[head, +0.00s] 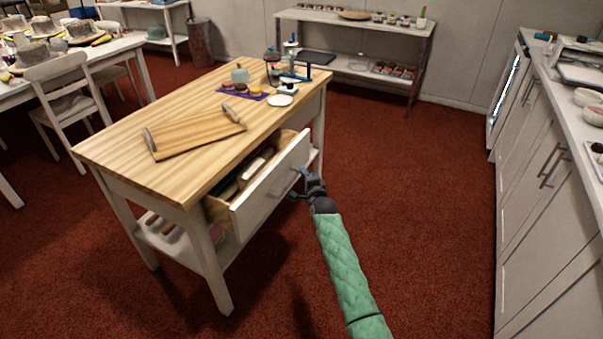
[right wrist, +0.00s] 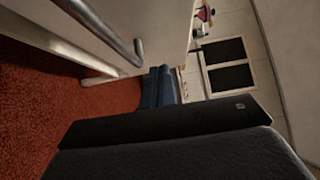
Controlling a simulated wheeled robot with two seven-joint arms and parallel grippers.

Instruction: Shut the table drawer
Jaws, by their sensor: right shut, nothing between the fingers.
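The wooden-topped table (head: 190,110) has a white drawer (head: 270,188) that stands pulled out, with several items visible inside. My right gripper (head: 296,184) is shut and empty, close to the outer face of the drawer front. In the right wrist view its blue fingers (right wrist: 158,88) are together beside the white drawer front (right wrist: 165,30). The drawer's metal bar handle (right wrist: 105,32) runs along that panel, to the left of the fingers. I cannot tell whether the fingertips touch the panel. My left gripper is not in view.
A wooden board (head: 195,132), a purple mat (head: 243,94) with small cakes and a white plate (head: 280,100) are on the tabletop. White cabinets (head: 535,170) line the right side. Red carpet (head: 430,190) between table and cabinets is clear. A chair (head: 70,100) stands left.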

